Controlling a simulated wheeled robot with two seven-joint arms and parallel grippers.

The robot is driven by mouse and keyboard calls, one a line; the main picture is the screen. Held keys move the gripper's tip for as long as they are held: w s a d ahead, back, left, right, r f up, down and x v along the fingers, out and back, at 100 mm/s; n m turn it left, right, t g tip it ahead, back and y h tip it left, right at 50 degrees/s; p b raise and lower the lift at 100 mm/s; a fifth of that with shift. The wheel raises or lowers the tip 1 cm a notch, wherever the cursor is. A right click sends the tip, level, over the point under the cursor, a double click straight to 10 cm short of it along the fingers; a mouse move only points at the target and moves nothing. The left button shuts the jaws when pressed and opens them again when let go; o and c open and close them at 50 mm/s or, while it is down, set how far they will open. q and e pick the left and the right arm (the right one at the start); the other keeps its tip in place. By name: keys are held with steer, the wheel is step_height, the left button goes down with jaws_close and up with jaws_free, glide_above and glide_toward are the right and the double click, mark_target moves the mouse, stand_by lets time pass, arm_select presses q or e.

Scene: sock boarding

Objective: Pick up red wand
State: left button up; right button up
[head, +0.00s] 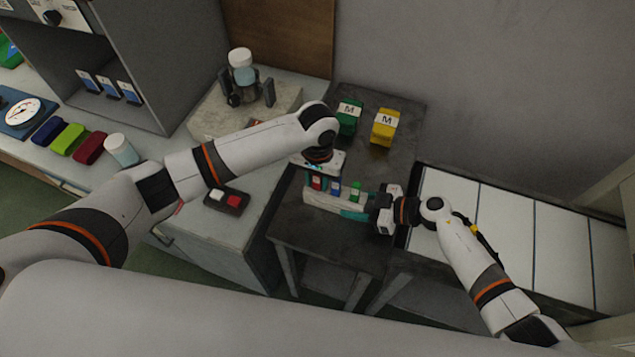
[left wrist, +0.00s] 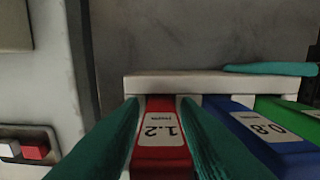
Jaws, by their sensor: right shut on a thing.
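The red wand (head: 316,183), labelled 1.2, stands in a white rack (head: 322,203) with a blue wand (head: 335,188) and a green wand (head: 355,188). In the left wrist view the red wand (left wrist: 162,145) lies between the two teal fingers of my left gripper (left wrist: 160,104). The fingers are open, one on each side of it; whether they touch it is not clear. In the head view my left gripper (head: 318,172) is above the rack's left end and partly hides it. My right gripper (head: 350,206) is shut on the rack's right end.
A green box (head: 349,116) and a yellow box (head: 386,127), both marked M, stand behind on the dark table (head: 400,100). A button box (head: 228,201) sits on the left counter. White panels (head: 505,225) lie at the right.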

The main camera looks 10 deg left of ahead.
arm_select(q)
steer(key=shift+c, duration=0.2)
jaws_close()
step_height(320, 180, up, 10)
steer(key=shift+r, duration=0.1)
stand_by(0.3)
arm_select(e)
steer(key=o, duration=1.2)
steer(key=shift+d, duration=0.1)
